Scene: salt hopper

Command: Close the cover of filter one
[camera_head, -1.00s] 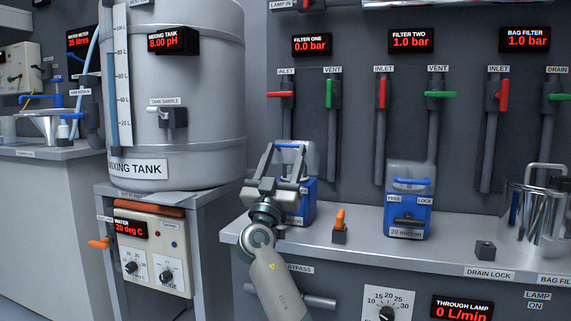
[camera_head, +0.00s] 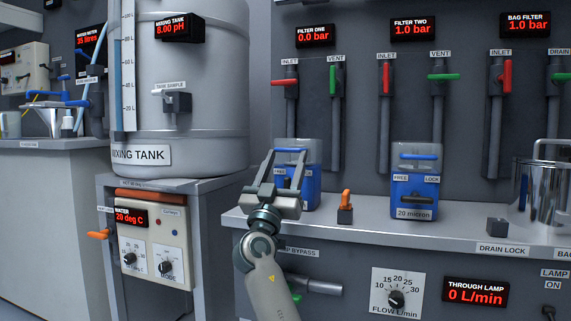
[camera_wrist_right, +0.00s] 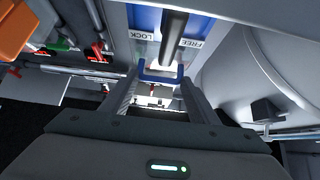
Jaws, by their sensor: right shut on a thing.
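Filter one (camera_head: 311,187) is a blue unit with a grey, clear-looking cover (camera_head: 313,152) on top, on the bench below the filter one display. The cover's blue handle (camera_head: 290,150) shows at my right gripper (camera_head: 287,163), which is shut on it. In the right wrist view the handle (camera_wrist_right: 160,76) lies across between the fingers. There the front of filter one shows LOCK and FREE labels and a dark lever (camera_wrist_right: 175,38) between them. The gripper hides much of the filter's front, and I cannot tell whether the cover sits fully down. My left gripper is not in view.
Filter two (camera_head: 415,205) stands to the right, with an orange valve handle (camera_head: 346,199) between the filters. The mixing tank (camera_head: 190,90) is close on the left. Inlet and vent valves (camera_head: 334,96) are on the wall above.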

